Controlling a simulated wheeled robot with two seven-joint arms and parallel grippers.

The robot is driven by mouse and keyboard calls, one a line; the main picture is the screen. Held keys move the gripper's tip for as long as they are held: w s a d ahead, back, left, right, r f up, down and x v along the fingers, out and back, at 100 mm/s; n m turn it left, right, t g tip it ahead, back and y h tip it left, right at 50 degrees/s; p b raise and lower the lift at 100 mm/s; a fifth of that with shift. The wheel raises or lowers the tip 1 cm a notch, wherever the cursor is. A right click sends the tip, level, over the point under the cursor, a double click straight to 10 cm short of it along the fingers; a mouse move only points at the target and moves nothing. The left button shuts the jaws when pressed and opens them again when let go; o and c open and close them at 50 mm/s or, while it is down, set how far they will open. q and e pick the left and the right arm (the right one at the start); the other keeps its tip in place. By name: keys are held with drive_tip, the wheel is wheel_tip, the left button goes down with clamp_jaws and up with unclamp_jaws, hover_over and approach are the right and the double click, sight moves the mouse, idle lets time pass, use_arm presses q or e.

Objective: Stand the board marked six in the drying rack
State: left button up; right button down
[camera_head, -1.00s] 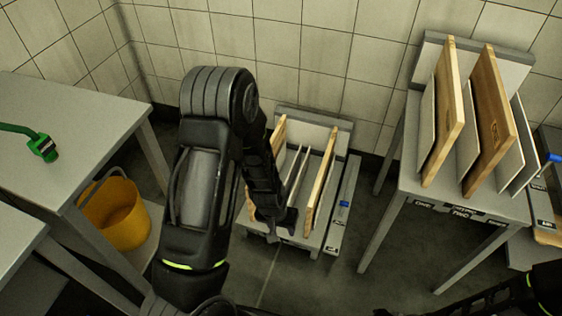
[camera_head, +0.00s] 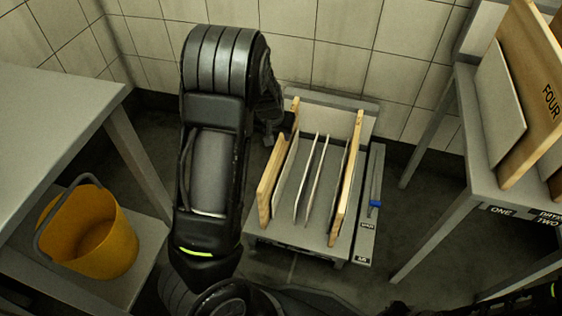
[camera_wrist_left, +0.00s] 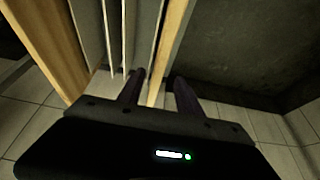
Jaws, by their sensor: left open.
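A low drying rack (camera_head: 295,233) stands on the floor by the wall, with thin upright dividers (camera_head: 316,180). A wooden board (camera_head: 270,185) stands at its left side and another (camera_head: 346,185) at its right. I read no number on either. My left gripper (camera_head: 275,132) is at the far end of the left board, partly hidden by my arm. In the left wrist view its open fingers (camera_wrist_left: 158,92) lie either side of a narrow wooden board edge (camera_wrist_left: 172,45), apparently the left board's. The other wooden board (camera_wrist_left: 45,45) shows at far left there. My right gripper is out of view.
A taller table (camera_head: 468,215) at right holds upright boards, one marked FOUR (camera_head: 530,100). A blue-handled item (camera_head: 374,195) lies right of the low rack.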

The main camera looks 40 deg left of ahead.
sight(281, 139)
use_arm(q)
drive_tip(key=shift+x, duration=0.9)
drive_tip(key=b+x, duration=0.4)
drive_tip(key=x, duration=0.1)
drive_tip(key=shift+f, duration=0.15)
drive_tip(key=shift+c, duration=0.5)
clamp_jaws()
drive_tip(key=shift+w, duration=0.1)
idle(0.6)
